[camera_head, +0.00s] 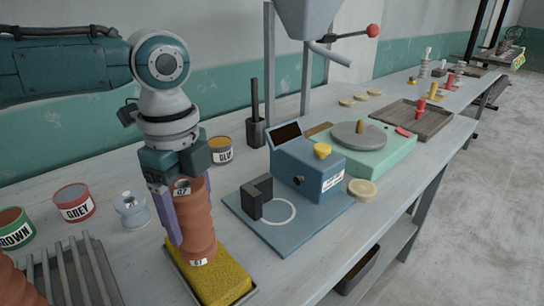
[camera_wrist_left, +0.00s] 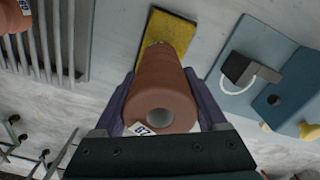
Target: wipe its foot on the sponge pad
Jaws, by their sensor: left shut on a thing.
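My left gripper (camera_head: 190,222) is shut on a ridged terracotta clay piece (camera_head: 196,228), its purple fingers on either side. The piece stands roughly upright, with a label near its top and another near its foot. In the left wrist view the piece (camera_wrist_left: 165,80) shows its round top with a hole, between the fingers. The yellow sponge pad (camera_head: 222,285) lies in a shallow tray below the piece's foot. The pad also shows beyond the piece in the left wrist view (camera_wrist_left: 172,30). I cannot tell whether the foot touches the pad. My right gripper is not in view.
A blue base plate (camera_head: 300,235) with a black block and blue box stands right of the sponge. A slatted rack (camera_head: 75,275) is at left, beside another terracotta piece (camera_head: 14,283). Grey (camera_head: 75,203) and brown (camera_head: 14,230) glaze tins and a white knobbed jar (camera_head: 131,210) stand behind.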

